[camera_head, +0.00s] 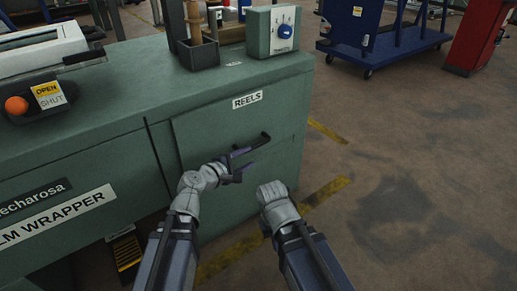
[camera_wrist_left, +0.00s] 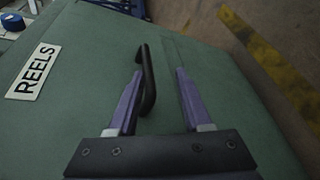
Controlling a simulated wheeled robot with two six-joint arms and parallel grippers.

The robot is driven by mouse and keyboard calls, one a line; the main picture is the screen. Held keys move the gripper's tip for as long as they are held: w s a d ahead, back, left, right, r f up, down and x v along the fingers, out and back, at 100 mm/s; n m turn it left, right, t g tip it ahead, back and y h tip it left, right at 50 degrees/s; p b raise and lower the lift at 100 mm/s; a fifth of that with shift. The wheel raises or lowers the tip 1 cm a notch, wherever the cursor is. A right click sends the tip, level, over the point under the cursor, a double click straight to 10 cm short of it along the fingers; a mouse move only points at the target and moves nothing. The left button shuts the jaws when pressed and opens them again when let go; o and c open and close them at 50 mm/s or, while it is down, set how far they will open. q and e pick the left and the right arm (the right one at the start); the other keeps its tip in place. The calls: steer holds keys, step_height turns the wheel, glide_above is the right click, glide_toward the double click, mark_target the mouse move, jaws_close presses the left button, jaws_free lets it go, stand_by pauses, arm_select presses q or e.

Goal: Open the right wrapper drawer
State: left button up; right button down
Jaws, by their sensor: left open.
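The right wrapper drawer (camera_head: 210,130) is a green front labelled REELS, and it looks flush with the green wrapper body. Its black bar handle (camera_head: 265,138) also shows in the left wrist view (camera_wrist_left: 150,85). My left gripper (camera_head: 240,165) is open at the handle. In the left wrist view its two purple fingers (camera_wrist_left: 159,70) point at the drawer front, and the handle appears between them, closer to the left finger. Contact cannot be told. My right arm ends low in front of the drawer's right part; its jaws are hidden.
The wrapper top holds a control box with a blue knob (camera_head: 285,32), a dark holder (camera_head: 198,53) and an orange button (camera_head: 16,105). A blue cart (camera_head: 385,45) and a red cabinet (camera_head: 478,35) stand behind. The floor at right is clear, with yellow stripes.

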mark_target(255, 147)
arm_select(q)
steer(key=shift+w+a+r+n+t, duration=0.1)
steer(key=shift+w+r+n+t, duration=0.15)
steer(key=shift+r+n, duration=0.15)
steer(key=shift+w+a+r+n+t, duration=0.1)
steer(key=shift+r+n+t, duration=0.2)
steer(key=shift+n, duration=0.2)
steer(key=shift+b+x, duration=0.85)
steer(key=shift+x, duration=3.1)
steer(key=shift+c, duration=0.2)
steer(key=shift+s, duration=0.1)
jaws_close()
